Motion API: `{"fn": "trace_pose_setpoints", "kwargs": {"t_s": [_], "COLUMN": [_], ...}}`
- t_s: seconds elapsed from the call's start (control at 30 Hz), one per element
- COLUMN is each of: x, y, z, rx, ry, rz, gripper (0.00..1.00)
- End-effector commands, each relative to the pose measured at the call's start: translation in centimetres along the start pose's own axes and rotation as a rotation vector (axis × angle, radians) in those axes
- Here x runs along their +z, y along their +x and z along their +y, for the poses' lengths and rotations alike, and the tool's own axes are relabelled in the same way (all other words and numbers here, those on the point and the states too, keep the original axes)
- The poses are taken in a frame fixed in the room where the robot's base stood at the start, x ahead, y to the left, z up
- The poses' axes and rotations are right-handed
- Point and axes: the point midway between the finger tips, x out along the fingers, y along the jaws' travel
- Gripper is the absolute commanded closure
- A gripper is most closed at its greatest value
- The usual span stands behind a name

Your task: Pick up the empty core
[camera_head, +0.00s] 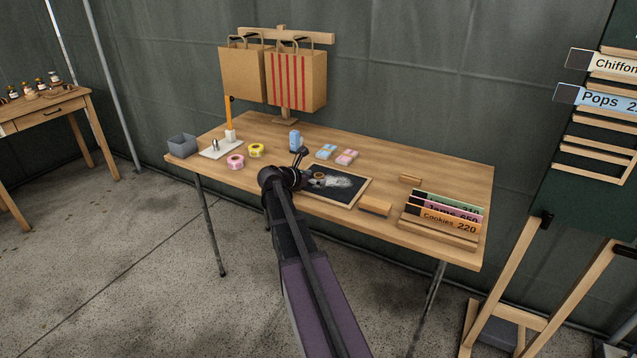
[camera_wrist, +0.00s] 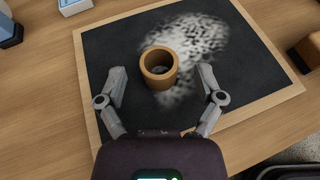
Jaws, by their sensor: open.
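The empty core (camera_wrist: 158,83) is a short brown hollow ring, standing with its open end up on a dark framed board (camera_wrist: 105,58). In the head view the core (camera_head: 320,175) shows small, just beyond my gripper. My gripper (camera_wrist: 160,82) is open, with one finger to the left of the core and one to the right. There is a gap between each finger and the core, and nothing is held. In the head view my gripper (camera_head: 305,168) reaches over the left part of the board (camera_head: 350,199). Its height above the board is hard to judge.
Pale smudges cover part of the board. A wooden block (camera_head: 376,206) and a rack of price signs (camera_head: 437,232) are to the right.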

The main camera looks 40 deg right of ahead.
Motion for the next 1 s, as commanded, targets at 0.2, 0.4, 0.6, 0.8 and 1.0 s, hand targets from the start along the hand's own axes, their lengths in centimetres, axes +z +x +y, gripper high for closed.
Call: {"fn": "trace_pose_setpoints", "kwargs": {"t_s": [0.2, 0.4, 0.6, 0.8, 1.0], "x": [-0.1, 0.0, 0.0, 0.0, 0.0], "y": [2.0, 2.0, 2.0, 2.0, 2.0], "z": [0.0, 0.0, 0.0, 0.0, 0.0], "rx": [-0.001, 0.000, 0.000, -0.001, -0.001], "ry": [0.001, 0.001, 0.001, 0.001, 0.001], "rz": [0.000, 0.000, 0.000, 0.000, 0.000], "gripper": [0.14, 0.14, 0.14, 0.17, 0.56]}}
